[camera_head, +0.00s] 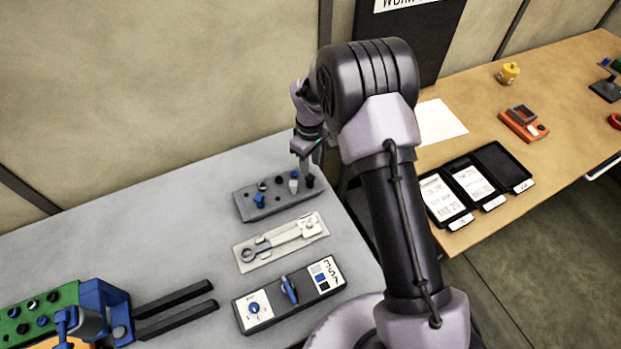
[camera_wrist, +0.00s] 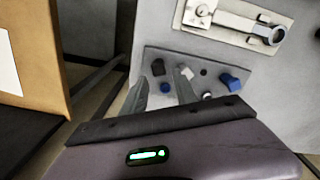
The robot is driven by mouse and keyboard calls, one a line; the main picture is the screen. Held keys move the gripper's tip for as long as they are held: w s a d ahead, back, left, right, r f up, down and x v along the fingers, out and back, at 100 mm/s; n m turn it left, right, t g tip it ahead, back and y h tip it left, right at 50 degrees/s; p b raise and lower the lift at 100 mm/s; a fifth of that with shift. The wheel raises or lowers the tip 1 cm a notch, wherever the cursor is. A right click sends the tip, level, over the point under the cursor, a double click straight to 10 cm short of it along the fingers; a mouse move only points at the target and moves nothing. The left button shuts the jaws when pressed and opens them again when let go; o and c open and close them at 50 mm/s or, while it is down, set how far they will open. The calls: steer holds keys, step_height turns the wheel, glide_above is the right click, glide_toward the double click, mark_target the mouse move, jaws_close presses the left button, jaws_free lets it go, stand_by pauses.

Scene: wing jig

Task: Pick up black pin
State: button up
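The black pin (camera_wrist: 158,67) stands at one end of a grey pin block (camera_wrist: 212,62) in the wrist view. In the head view the black pin (camera_head: 310,181) is at the right end of the block (camera_head: 246,212). My gripper (camera_wrist: 161,80) is open, its two fingers apart, with the black pin showing between and just beyond the fingertips. I see no contact. The right finger overlaps a white pin (camera_wrist: 187,73). In the head view my gripper (camera_head: 306,166) hangs over the block's right end, and its fingers are partly hidden.
A blue pin (camera_wrist: 230,82) and several dark and blue pieces share the block. A latch plate (camera_head: 270,262) and a switch panel (camera_head: 270,318) lie in front. A green and blue fixture (camera_head: 50,315) stands left. The grey table's left rear is clear.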

mark_target(310, 177)
steer(key=f, duration=0.9)
steer(key=shift+w+b, duration=0.3)
steer(key=shift+b, duration=0.05)
steer(key=shift+s+r, duration=0.1)
steer(key=shift+c, duration=0.4)
jaws_close()
